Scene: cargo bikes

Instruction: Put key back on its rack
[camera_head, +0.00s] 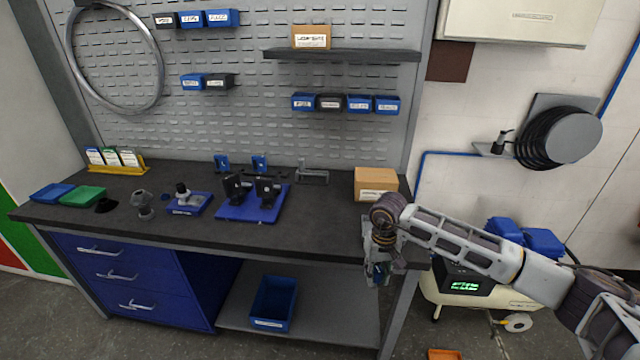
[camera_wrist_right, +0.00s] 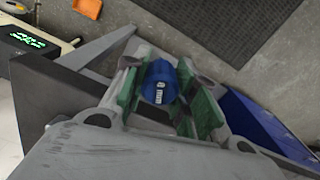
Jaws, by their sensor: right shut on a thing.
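My right gripper (camera_head: 378,272) hangs beside the front right corner of the workbench. In the wrist view my right gripper (camera_wrist_right: 160,90) is shut, its green-padded fingers on both sides of a blue key piece (camera_wrist_right: 160,82) marked with white text that seems to read "8 mm". The rest of the key is hidden, and in the head view it is too small to make out. No rack is clearly identifiable; a blue base with black holders (camera_head: 250,207) stands mid-bench, and a yellow holder with cards (camera_head: 116,168) stands at the back left. My left gripper is not in view.
The workbench top (camera_head: 320,225) is bare at its right front. A cardboard box (camera_head: 375,183) stands at its back right. A blue bin (camera_head: 273,302) sits on the lower shelf. A cream machine with a green display (camera_head: 463,287) stands right of the bench.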

